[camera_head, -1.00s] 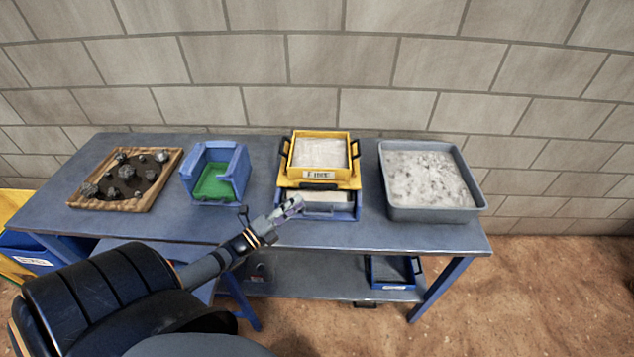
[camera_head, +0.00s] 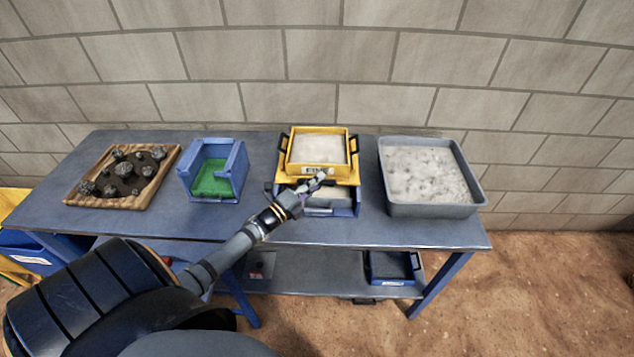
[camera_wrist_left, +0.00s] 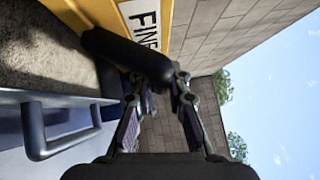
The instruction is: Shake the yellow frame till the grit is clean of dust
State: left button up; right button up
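The yellow frame (camera_head: 345,176) holds pale grey material (camera_head: 317,149) and sits on a blue tray (camera_head: 345,211) with grey material in it. My left gripper (camera_head: 318,180) is at the front of the frame, just below its label. In the left wrist view, the yellow frame (camera_wrist_left: 96,12), its "FIN..." label (camera_wrist_left: 145,22) and its black front handle (camera_wrist_left: 125,55) show up close. My left gripper (camera_wrist_left: 160,88) looks open there, its fingers apart with the handle just ahead of the tips. Contact with the handle is unclear. My right gripper is not in view.
A grey tub (camera_head: 432,208) of pale, lumpy material stands right of the frame. Left are a blue bin (camera_head: 230,186) with a green inside and a wooden tray (camera_head: 125,203) of dark rocks. A blue tray (camera_head: 390,268) sits on the lower shelf. A brick wall is behind.

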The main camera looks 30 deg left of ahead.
pick_arm(q)
grip_shut()
jog(key=shift+s, duration=0.1)
jog(key=s+d+p, duration=0.2)
jog(key=s, duration=0.1)
jog(key=s+d+p, duration=0.1)
jog(key=shift+s, duration=0.25)
jog(key=o, duration=0.5)
grip_release()
jog(key=v, duration=1.2)
